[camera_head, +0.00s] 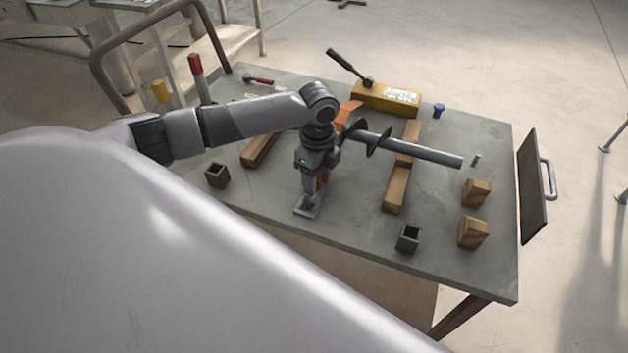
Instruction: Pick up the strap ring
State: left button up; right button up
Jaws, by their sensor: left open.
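My left gripper (308,207) is open and points down over the middle of the table, near its front edge. An auger (425,152) with a grey shaft and dark flighting lies across wooden beams behind and to the right of it. An orange piece (348,113) shows behind my left wrist by the auger. A little orange also shows beside the gripper's fingers. I cannot tell whether either orange part is the strap ring, and no ring shape is clear. My arm hides part of the auger. My right gripper is not in view.
The grey table (350,228) carries wooden blocks (473,233), dark square sockets (408,239), a yellow box with a lever (385,97), a blue knob (438,110) and a red-handled tool (260,81). A dark panel with a handle (532,187) stands off the right edge.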

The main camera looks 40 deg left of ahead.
pick_arm(q)
grip_shut()
jog(key=shift+r, duration=0.2)
